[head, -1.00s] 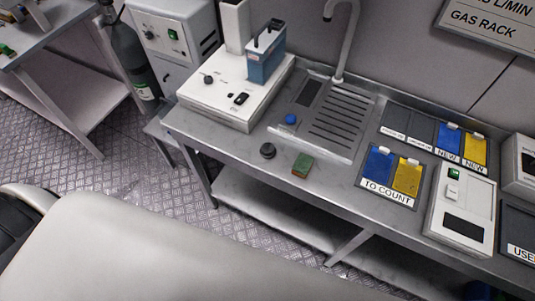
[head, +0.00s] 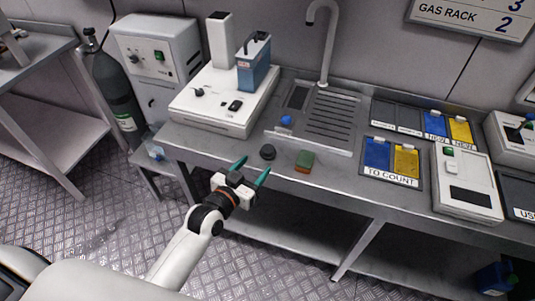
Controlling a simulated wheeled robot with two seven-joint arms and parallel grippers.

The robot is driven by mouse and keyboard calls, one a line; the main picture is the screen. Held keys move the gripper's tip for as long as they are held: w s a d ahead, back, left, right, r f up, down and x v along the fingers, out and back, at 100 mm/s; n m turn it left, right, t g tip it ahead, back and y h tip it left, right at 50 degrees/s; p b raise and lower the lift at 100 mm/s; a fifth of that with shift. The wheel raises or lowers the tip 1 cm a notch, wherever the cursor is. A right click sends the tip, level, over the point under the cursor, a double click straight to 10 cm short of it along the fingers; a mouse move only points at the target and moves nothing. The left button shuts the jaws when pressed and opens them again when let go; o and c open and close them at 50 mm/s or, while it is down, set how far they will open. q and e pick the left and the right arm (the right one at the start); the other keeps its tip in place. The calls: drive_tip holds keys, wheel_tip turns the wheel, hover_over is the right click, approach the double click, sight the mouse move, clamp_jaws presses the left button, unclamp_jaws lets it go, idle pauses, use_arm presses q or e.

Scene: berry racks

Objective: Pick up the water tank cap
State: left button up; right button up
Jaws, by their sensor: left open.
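A small black round cap (head: 268,152) lies on the steel bench near its front edge. A small blue round piece (head: 286,119) sits at the left front of the sink drainer. I cannot tell for sure which one is the water tank cap. A blue tank (head: 254,66) with a dark handle stands on the white machine. My left gripper (head: 251,169) is open and empty, its green fingertips at the bench's front edge, just short of the black cap and apart from it. My right gripper is not in view.
A green and brown sponge (head: 305,161) lies right of the black cap. The drainer (head: 330,124) with its tap (head: 328,45) is behind. The white machine (head: 215,110) stands left. The "TO COUNT" tray (head: 391,177) and a white device (head: 467,190) are right.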

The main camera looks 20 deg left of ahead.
sight(265, 154)
use_arm(q)
drive_tip(key=x, duration=0.4)
drive_tip(key=shift+w+f, duration=0.1)
drive_tip(key=shift+w, duration=0.1)
drive_tip(key=x, duration=0.5)
drive_tip(key=shift+w+a+f, duration=0.1)
drive_tip(key=shift+a+f, duration=0.2)
drive_tip(key=c, duration=0.8)
